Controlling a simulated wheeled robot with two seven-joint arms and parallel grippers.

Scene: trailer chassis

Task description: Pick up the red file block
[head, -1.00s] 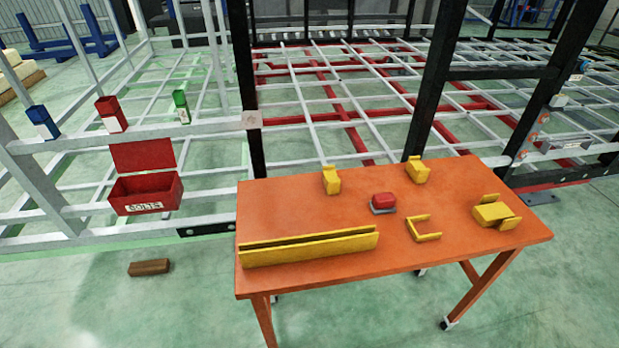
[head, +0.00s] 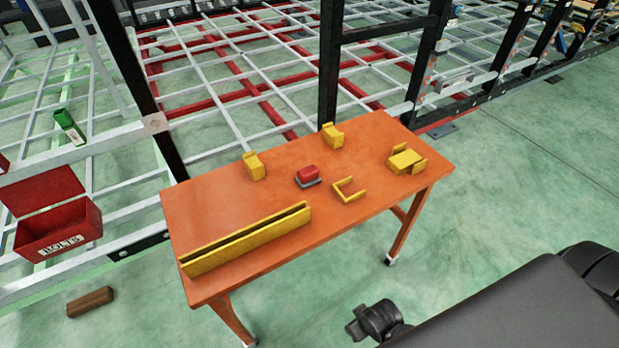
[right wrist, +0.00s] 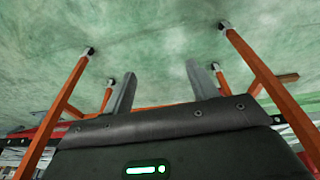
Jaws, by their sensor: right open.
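The red file block (head: 307,174), a small red block with a grey base, sits on the orange table (head: 215,205) near its middle. It is between several yellow pieces. My right gripper (right wrist: 161,84) shows in the right wrist view with its two grey fingers spread apart and nothing between them. The table's orange legs and edge show around and beyond the fingers there, and the block is not visible. In the head view, part of my dark right arm is at the lower right, off the table. My left gripper is not in view.
A long yellow channel (head: 245,240) lies along the table's front left. A yellow U-shaped bracket (head: 348,190) is close right of the block. Yellow pieces (head: 254,166) and (head: 332,136) stand behind it. A red bolts box (head: 57,228) is left of the table.

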